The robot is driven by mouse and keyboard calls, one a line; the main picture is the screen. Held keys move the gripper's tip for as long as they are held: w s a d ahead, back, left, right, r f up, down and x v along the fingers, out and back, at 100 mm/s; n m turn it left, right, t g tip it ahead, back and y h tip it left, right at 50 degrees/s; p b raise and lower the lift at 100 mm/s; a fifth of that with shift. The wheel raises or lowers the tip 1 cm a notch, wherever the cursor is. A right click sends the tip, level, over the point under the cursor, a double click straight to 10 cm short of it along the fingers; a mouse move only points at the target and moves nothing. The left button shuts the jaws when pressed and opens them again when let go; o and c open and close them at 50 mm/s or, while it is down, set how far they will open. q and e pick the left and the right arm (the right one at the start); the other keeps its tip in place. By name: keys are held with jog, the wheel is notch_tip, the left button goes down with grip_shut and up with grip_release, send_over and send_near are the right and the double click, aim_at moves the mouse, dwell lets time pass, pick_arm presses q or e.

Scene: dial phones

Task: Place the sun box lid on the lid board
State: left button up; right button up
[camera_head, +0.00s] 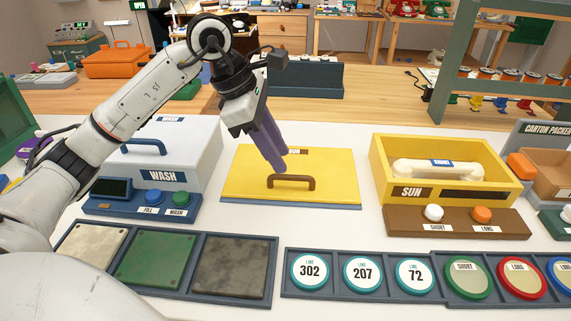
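The yellow sun box lid (330,169) lies flat on the dark blue lid board (300,205), whose front edge shows beneath it. The lid has a brown handle (291,182) near its front and a small label partly hidden by my fingers. My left gripper (279,168) points down over the lid, its purple fingertips just behind the handle in the picture. I cannot tell whether they touch anything or how far apart they are. The yellow sun box (460,189) stands open to the right with a white handset (437,168) inside. My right gripper is out of view.
A white wash box (190,150) with a blue handle stands left of the lid. A brown button panel (457,220) sits before the sun box. Trays of tiles (155,260) and round line discs (363,272) fill the front. A green-grey rack (442,85) rises at the back right.

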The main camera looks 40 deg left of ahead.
pick_arm(q)
jog(key=v, duration=0.6)
jog(key=shift+r, duration=0.25)
